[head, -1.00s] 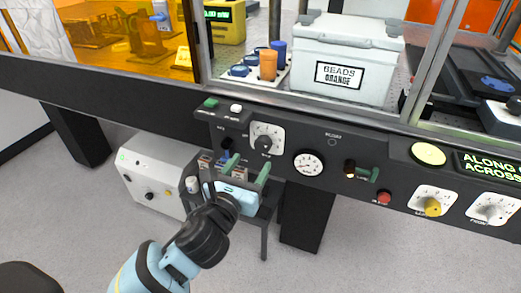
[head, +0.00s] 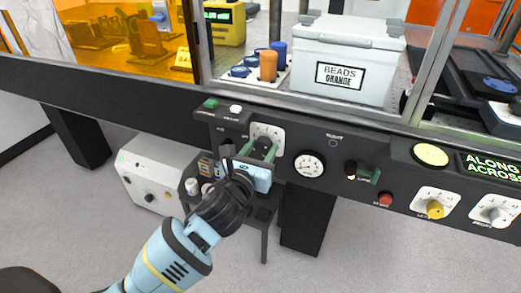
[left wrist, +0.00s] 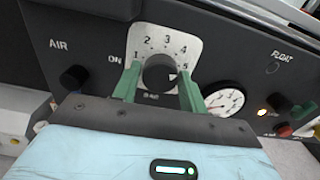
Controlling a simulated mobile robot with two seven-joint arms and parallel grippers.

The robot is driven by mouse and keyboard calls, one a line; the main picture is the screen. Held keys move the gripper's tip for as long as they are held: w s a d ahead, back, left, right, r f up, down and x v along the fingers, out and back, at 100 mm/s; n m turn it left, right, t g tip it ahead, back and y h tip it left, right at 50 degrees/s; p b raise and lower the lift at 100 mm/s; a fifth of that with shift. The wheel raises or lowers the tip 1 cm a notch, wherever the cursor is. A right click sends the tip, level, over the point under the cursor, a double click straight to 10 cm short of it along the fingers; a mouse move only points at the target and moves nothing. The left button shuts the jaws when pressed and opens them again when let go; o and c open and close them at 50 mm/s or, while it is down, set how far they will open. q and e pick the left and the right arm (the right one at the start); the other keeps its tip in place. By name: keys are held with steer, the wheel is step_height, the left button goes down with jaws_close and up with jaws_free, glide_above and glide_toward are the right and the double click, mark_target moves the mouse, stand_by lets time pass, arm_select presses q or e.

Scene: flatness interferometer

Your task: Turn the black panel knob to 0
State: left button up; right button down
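The black panel knob (left wrist: 158,73) sits on a white dial plate (left wrist: 165,45) marked 1 to 5. A small pale mark on its right side seems to point near 5. In the head view the plate (head: 268,132) shows, with the knob mostly hidden by my gripper. My left gripper (left wrist: 160,88) is open, its green fingers on either side of the knob. I cannot tell whether they touch it. In the head view the left gripper (head: 260,150) is at the panel in front of the dial. My right gripper is not in view.
Another black knob (left wrist: 73,77) lies left, by the word AIR. A round gauge (head: 308,165) is right of the dial. Farther right are a green-handled switch (head: 366,174), a red button (head: 385,199) and a yellow knob (head: 434,208). A grey box (head: 155,172) stands below left.

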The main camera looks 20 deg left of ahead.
arm_select(q)
steer(key=c, duration=0.6)
steer(key=shift+o, duration=0.2)
